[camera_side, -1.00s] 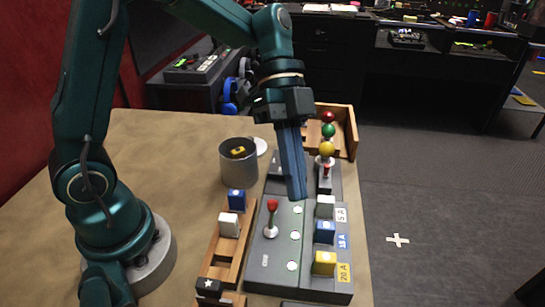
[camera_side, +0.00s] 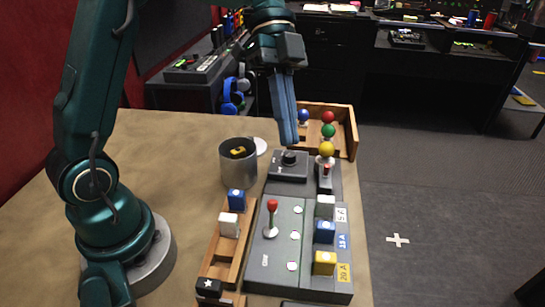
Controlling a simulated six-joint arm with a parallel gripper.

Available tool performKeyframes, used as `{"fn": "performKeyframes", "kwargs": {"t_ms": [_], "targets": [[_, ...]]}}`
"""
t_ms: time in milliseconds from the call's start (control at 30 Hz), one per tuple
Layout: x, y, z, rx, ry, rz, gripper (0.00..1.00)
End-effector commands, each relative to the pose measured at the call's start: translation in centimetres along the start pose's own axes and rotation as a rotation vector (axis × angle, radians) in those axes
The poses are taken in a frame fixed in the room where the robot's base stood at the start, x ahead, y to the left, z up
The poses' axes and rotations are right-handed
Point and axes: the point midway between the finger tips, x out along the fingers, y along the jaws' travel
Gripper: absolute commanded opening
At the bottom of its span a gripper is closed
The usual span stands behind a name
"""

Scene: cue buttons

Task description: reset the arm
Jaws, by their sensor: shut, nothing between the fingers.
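My gripper (camera_side: 289,142) points down in the camera_side view, its long fingers shut with nothing between them. Its tips are raised near a small dark box with a black knob (camera_side: 289,158); I cannot tell the exact gap. A grey panel (camera_side: 268,260) in front of it carries a red-topped lever (camera_side: 271,207), white round spots, and white, blue (camera_side: 324,232) and yellow (camera_side: 324,263) blocks beside labels.
A wooden rack (camera_side: 225,248) with blue and white blocks stands left of the panel. A grey can (camera_side: 238,165) holds something yellow. A wooden tray (camera_side: 350,135) with coloured balls stands behind. Bare table lies at left.

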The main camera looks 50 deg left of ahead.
Motion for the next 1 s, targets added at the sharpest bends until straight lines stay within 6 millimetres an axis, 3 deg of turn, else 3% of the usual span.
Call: {"fn": "performKeyframes", "kwargs": {"t_ms": [167,333,467,733,1000], "targets": [[-0.5,0.5,-1.0,0.037,-0.015,-0.029,0.00],[-1.1,3.6,-2.6,0.086,-0.083,-0.098,0.00],[-0.7,6.1,-2.5,-0.019,-0.162,-0.202,0.00],[0.8,9.7,0.5,-0.425,-0.231,-0.527,0.00],[2.3,10.4,5.1,-0.926,-0.070,-0.888,0.00]]}}
